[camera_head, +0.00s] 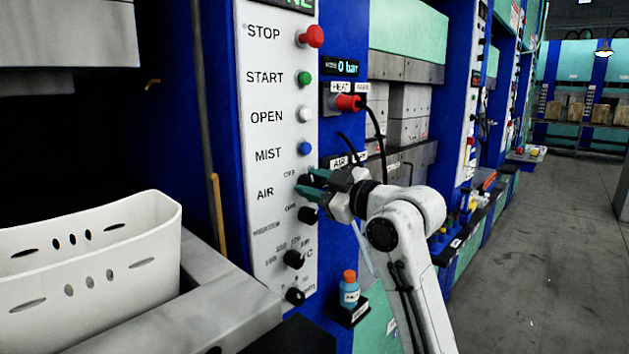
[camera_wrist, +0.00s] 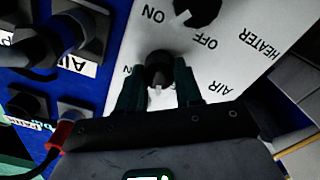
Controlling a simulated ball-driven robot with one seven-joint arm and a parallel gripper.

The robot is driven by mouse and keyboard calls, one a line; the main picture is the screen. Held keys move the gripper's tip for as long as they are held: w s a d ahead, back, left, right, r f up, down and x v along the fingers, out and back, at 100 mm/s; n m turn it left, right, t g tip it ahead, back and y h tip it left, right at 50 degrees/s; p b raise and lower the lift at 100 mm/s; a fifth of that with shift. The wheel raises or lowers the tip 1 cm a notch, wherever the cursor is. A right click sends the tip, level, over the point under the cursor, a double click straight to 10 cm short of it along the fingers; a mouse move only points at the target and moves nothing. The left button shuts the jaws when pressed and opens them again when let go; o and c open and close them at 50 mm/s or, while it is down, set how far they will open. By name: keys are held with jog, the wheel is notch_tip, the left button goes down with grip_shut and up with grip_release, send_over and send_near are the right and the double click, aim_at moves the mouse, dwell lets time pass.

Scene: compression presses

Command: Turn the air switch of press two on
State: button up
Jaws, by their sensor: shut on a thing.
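The air switch (camera_head: 305,181) is a black knob beside the AIR label on the white control panel (camera_head: 275,130) of the near press. In the wrist view the black knob (camera_wrist: 159,68) sits between my two green fingers, with a small white mark at its lower edge. My gripper (camera_head: 312,183) is shut on this knob from the right. The fingers partly hide the knob, and its exact setting is hard to read. The sign above the panel is cut off and shows only letters like "NE". A 0 bar display (camera_head: 343,67) is beside the panel.
Red (camera_head: 312,36), green, white and blue buttons run above the switch; black knobs (camera_head: 294,259) are below. A red plug with a black cable (camera_head: 349,103) is close above my gripper. A white basket (camera_head: 90,265) stands left, a blue bottle (camera_head: 349,291) below. Floor is free at right.

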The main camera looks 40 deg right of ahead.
jog(key=m+p, duration=0.4)
jog(key=m, duration=0.1)
jog(key=shift+r, duration=0.2)
jog(key=shift+d+f+m+p, duration=0.15)
jog(key=shift+m+p, duration=1.5)
jog(key=shift+m, duration=0.85)
jog(key=o, duration=1)
jog(key=s+b, duration=0.2)
jog(key=s, duration=0.8)
jog(key=shift+s+d, duration=0.15)
jog(key=shift+s, duration=0.25)
jog(key=shift+f, duration=0.1)
